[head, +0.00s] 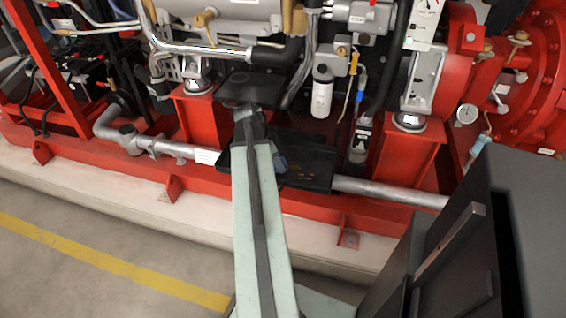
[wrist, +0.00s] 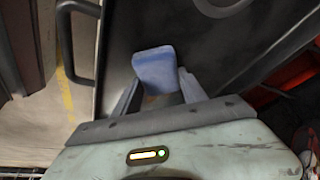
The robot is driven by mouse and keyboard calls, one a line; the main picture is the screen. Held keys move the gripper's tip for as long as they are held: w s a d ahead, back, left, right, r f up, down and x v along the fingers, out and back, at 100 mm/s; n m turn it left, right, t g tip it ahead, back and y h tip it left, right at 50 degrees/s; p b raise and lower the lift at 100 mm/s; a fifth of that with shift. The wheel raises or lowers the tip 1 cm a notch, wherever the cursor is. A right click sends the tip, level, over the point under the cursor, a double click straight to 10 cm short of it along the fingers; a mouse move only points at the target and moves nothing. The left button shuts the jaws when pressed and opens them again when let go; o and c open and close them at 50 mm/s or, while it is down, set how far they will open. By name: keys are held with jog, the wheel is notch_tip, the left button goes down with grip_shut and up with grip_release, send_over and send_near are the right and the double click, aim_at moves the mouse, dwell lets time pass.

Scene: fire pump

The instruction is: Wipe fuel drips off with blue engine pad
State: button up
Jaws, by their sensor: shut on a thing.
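The blue pad (wrist: 155,68) is held between the two fingers of my gripper (wrist: 159,78) in the wrist view. The pad is over the dark tray (wrist: 119,40); whether it touches the tray floor I cannot tell. In the head view a bit of the blue pad (head: 281,164) shows beside my arm, at the left part of the black tray (head: 322,155). My arm hides the gripper fingers there. Small orange-brown drips (head: 304,176) lie on the tray, right of the pad. A brownish patch shows between the fingers in the wrist view.
A black handle (wrist: 82,40) stands at the tray's left side in the wrist view. A grey pipe (head: 385,190) runs beside the tray. A white filter canister (head: 322,93) hangs above it. The red frame (head: 320,208) runs along the front, with open floor before it.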

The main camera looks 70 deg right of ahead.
jog(key=shift+w+a, duration=0.1)
jog(key=shift+w, duration=0.8)
notch_tip(320, 180, up, 6)
jog(key=p, duration=0.6)
jog(key=shift+r, duration=0.1)
notch_tip(320, 180, up, 3)
jog(key=p, duration=0.3)
jog(key=shift+s, duration=0.1)
